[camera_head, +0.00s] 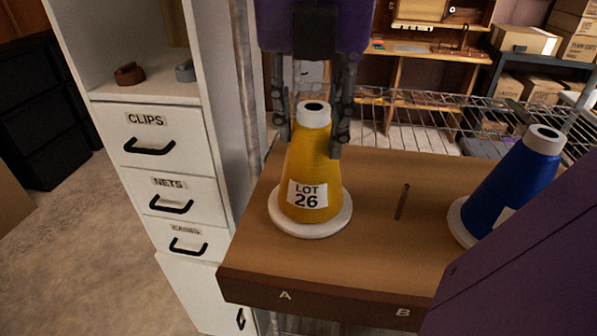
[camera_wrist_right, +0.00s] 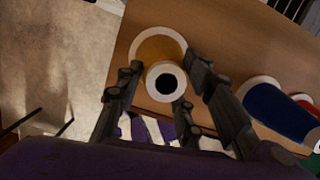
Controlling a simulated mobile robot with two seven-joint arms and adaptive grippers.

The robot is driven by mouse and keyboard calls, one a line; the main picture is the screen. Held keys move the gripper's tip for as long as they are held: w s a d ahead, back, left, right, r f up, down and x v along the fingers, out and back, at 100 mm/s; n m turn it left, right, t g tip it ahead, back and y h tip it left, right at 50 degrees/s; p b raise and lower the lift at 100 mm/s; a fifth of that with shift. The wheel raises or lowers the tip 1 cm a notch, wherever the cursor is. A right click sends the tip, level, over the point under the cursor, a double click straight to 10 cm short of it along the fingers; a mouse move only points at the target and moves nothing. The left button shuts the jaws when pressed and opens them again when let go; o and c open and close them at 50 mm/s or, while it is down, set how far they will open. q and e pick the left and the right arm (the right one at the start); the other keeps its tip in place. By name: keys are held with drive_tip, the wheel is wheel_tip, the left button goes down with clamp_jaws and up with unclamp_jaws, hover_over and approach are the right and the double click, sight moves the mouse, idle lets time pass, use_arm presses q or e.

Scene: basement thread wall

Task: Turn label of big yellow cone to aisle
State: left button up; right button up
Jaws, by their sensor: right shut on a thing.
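The big yellow cone (camera_head: 310,165) stands upright on a round white base (camera_head: 312,229) at spot A of the wooden shelf. Its white label reading "LOT 26" (camera_head: 307,194) faces the head camera. My right gripper (camera_head: 311,140) comes down from above with its fingers on both sides of the cone's upper part, shut on it. In the right wrist view the cone's white top with its dark hole (camera_wrist_right: 165,83) lies between the fingers (camera_wrist_right: 165,98). My left gripper is not in view.
A blue cone (camera_head: 513,185) stands on a white base to the right, partly hidden by my purple arm. A bare peg (camera_head: 402,202) stands between the cones. A white drawer cabinet (camera_head: 160,150) is close on the left. A wire rack (camera_head: 430,115) is behind.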

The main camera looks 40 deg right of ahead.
sight(309, 174)
drive_tip(key=o, duration=1.2)
drive_tip(key=shift+f, duration=0.1)
drive_tip(key=shift+c, duration=0.2)
wheel_tip(309, 174, up, 12)
drive_tip(key=s+a, duration=0.1)
drive_tip(key=s, duration=0.1)
drive_tip(key=shift+a, duration=0.25)
drive_tip(key=shift+f, duration=0.1)
